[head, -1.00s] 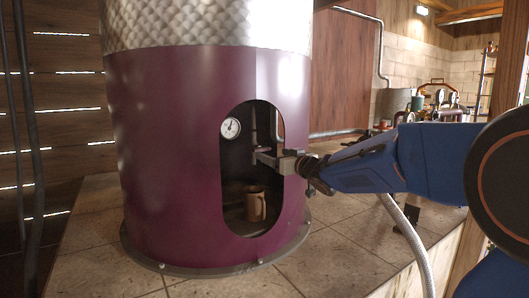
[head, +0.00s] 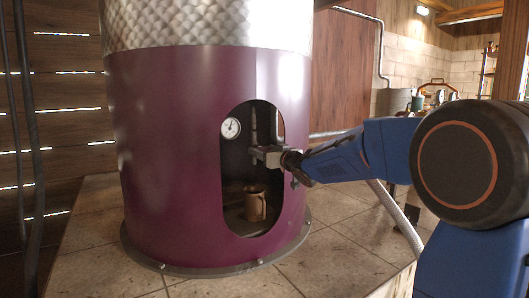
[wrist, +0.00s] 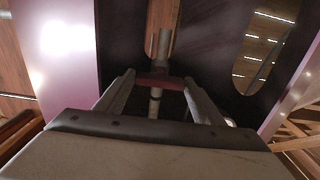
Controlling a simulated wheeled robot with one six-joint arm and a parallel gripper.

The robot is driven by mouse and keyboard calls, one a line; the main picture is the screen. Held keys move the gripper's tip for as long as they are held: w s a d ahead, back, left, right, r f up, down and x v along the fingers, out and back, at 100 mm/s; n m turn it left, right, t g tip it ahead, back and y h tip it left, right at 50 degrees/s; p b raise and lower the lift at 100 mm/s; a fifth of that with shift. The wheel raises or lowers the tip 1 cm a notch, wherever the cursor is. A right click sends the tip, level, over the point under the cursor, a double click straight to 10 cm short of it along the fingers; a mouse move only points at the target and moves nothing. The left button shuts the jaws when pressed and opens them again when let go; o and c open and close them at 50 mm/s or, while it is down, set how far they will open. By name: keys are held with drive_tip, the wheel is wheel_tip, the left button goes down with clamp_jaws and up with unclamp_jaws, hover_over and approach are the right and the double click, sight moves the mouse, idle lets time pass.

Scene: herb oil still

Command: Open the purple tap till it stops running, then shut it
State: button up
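The purple tap (wrist: 157,80) is a bar-shaped handle on a vertical pale pipe inside the still's oval opening, seen in the wrist view. My gripper (wrist: 158,80) is around it, fingers wide apart, one fingertip at each end of the handle. Contact between fingers and handle cannot be made out. In the head view my gripper (head: 262,153) reaches into the opening from the right and hides the handle. A brown mug (head: 256,206) stands upright below the pipe. Whether anything runs from the tap is not visible.
The still's purple drum (head: 165,150) surrounds the opening, its rim (head: 284,200) close to my gripper. A round dial (head: 231,128) sits inside at the upper left. The tiled top (head: 330,245) in front is clear.

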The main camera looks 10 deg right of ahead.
drive_tip(key=c, duration=0.5)
drive_tip(key=shift+n, duration=0.4)
drive_tip(key=n, duration=0.3)
drive_tip(key=shift+n, duration=0.3)
drive_tip(key=n, duration=0.3)
drive_tip(key=shift+n, duration=0.4)
drive_tip(key=n, duration=1)
drive_tip(key=shift+f, duration=0.1)
